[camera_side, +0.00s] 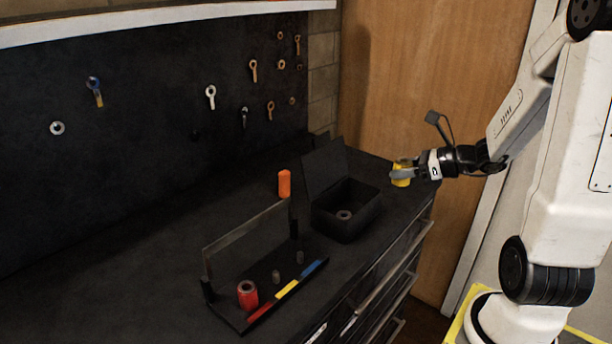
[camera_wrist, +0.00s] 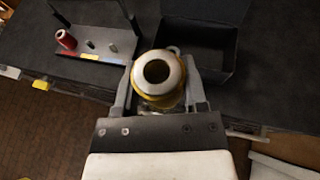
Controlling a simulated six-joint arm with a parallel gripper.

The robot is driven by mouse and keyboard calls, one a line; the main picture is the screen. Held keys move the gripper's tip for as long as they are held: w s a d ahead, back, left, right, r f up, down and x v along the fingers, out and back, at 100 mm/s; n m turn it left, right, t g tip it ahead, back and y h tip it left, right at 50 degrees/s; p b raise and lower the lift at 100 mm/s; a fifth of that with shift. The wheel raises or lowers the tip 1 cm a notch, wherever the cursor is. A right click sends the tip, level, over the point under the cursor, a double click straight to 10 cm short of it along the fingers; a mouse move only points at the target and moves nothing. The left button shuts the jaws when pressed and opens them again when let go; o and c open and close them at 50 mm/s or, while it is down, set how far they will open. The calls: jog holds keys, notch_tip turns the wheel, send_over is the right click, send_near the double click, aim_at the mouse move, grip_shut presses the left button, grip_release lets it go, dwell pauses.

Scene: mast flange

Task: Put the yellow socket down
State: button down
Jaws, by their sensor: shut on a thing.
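The yellow socket (camera_side: 401,174) is held between the fingers of my gripper (camera_side: 404,173), near the right end of the bench in the side view. In the wrist view the socket (camera_wrist: 159,78) shows its round open end, with one finger of my gripper (camera_wrist: 157,90) on each side. A black tray (camera_side: 268,287) with a handle bar has red, yellow and blue marks along its front. A red socket (camera_side: 247,294) stands at its red mark. Bare pegs stand by the yellow and blue marks. The tray (camera_wrist: 97,52) is at the upper left in the wrist view.
An open black box (camera_side: 343,222) with a ring inside stands between the tray and my gripper. An orange cylinder (camera_side: 284,184) stands behind the tray. Tools hang on the dark back panel (camera_side: 150,130). The left of the bench (camera_side: 110,260) is clear.

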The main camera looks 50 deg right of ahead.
aim_at(366, 190)
jog(key=shift+s+d+r, duration=0.1)
jog(key=shift+s+d, duration=0.3)
jog(key=shift+s, duration=0.1)
jog(key=w+d+f, duration=0.5)
jog(key=w+f, duration=0.4)
jog(key=w, duration=0.3)
jog(key=shift+d+f, duration=0.15)
jog(key=shift+d, duration=0.2)
jog(key=shift+w, duration=0.15)
jog(key=shift+w+d+f, duration=0.1)
jog(key=shift+w+f, duration=0.1)
jog(key=shift+f, duration=1.65)
jog(key=shift+f, duration=0.6)
